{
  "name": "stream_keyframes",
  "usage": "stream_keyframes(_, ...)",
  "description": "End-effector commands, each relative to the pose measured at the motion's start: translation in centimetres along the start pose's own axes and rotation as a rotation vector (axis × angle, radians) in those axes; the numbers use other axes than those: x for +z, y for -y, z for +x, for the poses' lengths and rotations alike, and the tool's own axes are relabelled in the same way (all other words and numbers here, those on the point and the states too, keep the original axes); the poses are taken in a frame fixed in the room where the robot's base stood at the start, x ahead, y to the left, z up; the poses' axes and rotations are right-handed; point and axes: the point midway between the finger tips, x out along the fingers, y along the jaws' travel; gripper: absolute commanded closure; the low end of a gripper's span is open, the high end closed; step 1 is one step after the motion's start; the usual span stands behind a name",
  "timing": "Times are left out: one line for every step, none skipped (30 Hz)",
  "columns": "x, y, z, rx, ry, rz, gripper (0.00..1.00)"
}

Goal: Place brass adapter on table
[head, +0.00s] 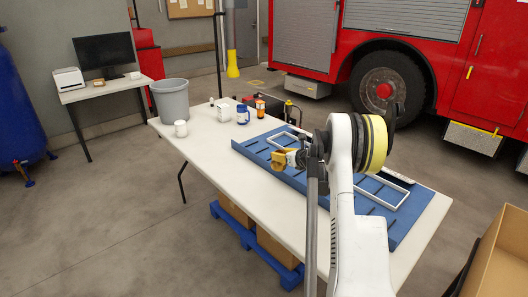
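The brass adapter (283,160) is a small golden fitting at the end of my gripper (296,157), to the left of my arm's wrist. My gripper appears shut on it; the fingers are small and partly hidden by the adapter and the wrist. In the picture the adapter overlaps the blue slotted tray; its height above the tray is hard to tell. The long white table (235,186) runs from the back left to the front right under my arm.
The blue tray (256,153) with white frames (265,140) covers the table's right side. The table's left-middle surface is bare. A cardboard box (499,262) is at right.

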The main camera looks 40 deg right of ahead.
Motion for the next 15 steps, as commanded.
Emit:
stream_keyframes(-0.2, 1.7, 0.1, -0.013, 0.001, 0.007, 1.00)
stream_keyframes(-0.2, 2.5, 0.1, -0.018, 0.001, 0.009, 1.00)
stream_keyframes(-0.4, 3.3, 0.2, -0.024, 0.001, 0.011, 1.00)
stream_keyframes(-0.5, 3.8, 0.2, -0.028, 0.001, 0.013, 1.00)
stream_keyframes(-0.6, 4.1, 0.1, -0.030, 0.001, 0.014, 1.00)
stream_keyframes(-0.9, 4.2, 0.1, -0.033, 0.001, 0.014, 1.00)
stream_keyframes(-1.2, 4.1, 0.0, -0.034, 0.001, 0.015, 1.00)
stream_keyframes(-1.5, 3.9, -0.1, -0.034, 0.001, 0.015, 1.00)
stream_keyframes(-2.1, 3.3, -0.2, -0.034, 0.001, 0.015, 1.00)
stream_keyframes(-2.6, 2.8, -0.4, -0.034, 0.001, 0.014, 1.00)
stream_keyframes(-3.2, 2.2, -0.6, -0.034, 0.001, 0.014, 1.00)
stream_keyframes(-4.0, 1.4, -0.9, -0.034, 0.001, 0.013, 1.00)
stream_keyframes(-4.7, 0.7, -1.1, -0.034, 0.001, 0.013, 1.00)
stream_keyframes(-5.3, 0.1, -1.4, -0.033, 0.001, 0.013, 1.00)
stream_keyframes(-6.1, -0.7, -1.6, -0.033, 0.001, 0.013, 1.00)
